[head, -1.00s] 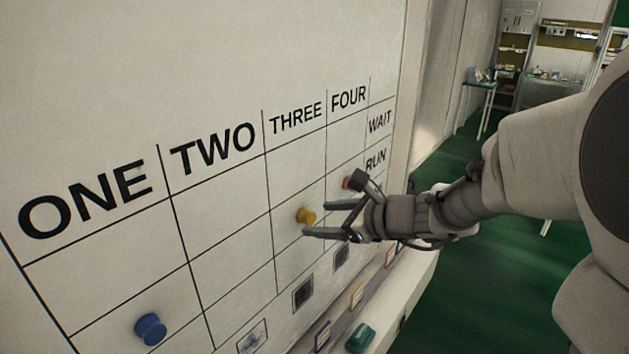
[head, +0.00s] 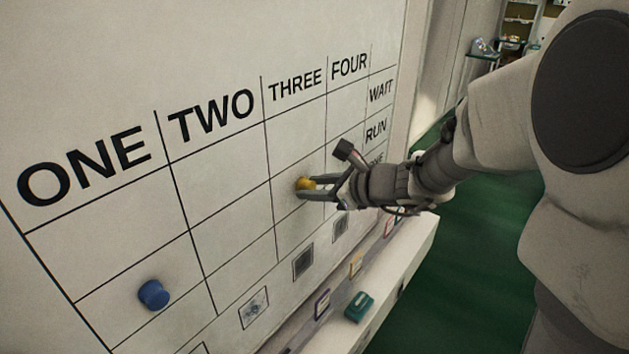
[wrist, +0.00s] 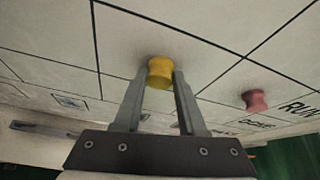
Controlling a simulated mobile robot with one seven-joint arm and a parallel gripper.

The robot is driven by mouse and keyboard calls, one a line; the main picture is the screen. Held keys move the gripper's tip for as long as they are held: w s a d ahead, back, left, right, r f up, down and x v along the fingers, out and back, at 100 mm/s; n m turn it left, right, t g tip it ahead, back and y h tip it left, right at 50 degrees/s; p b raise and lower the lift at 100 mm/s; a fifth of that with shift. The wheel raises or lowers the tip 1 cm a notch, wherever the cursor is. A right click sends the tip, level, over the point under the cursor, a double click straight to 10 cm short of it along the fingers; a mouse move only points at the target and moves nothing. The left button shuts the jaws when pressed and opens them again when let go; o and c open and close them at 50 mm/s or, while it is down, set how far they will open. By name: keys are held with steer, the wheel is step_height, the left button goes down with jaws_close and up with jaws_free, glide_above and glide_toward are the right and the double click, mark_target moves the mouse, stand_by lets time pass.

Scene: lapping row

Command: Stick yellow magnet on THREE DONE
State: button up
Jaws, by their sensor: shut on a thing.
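The yellow magnet (head: 304,184) is on the whiteboard in the THREE column, in the middle row, level with RUN. It also shows in the wrist view (wrist: 160,73). My gripper (head: 312,189) has a finger on each side of it and is shut on it, with the magnet's face at or very near the board. The THREE cell of the bottom row, level with DONE, (head: 298,227) is just below and looks empty. The DONE label is partly hidden behind my gripper in the head view.
A blue magnet (head: 153,294) is in the ONE column, middle row. A red magnet (wrist: 255,100) sits right of my gripper, in the FOUR column near RUN. Square pictures (head: 303,262) line the lower board. A ledge below holds a teal object (head: 359,307).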

steer(key=shift+d, duration=0.1)
jaws_close()
steer(key=shift+s+d, duration=0.85)
steer(key=shift+d, duration=0.2)
steer(key=shift+s+d, duration=0.1)
steer(key=shift+s+d, duration=0.95)
steer(key=shift+d, duration=0.25)
steer(key=shift+s+d, duration=0.9)
steer(key=shift+d, duration=0.25)
steer(key=b, duration=0.5)
glide_toward(303, 227)
step_height(303, 227, down, 3)
steer(key=s+d, duration=0.2)
steer(key=d, duration=0.1)
steer(key=shift+w+a+r, duration=0.1)
steer(key=shift+w+a, duration=0.8)
steer(key=shift+a, duration=0.25)
steer(key=shift+w+a+f, duration=0.1)
steer(key=shift+w+a, duration=0.85)
steer(key=shift+a, duration=0.15)
steer(key=shift+w+a+r, duration=0.1)
steer(key=shift+w+a, duration=0.8)
steer(key=shift+a, duration=0.25)
steer(key=o, duration=1.1)
jaws_free()
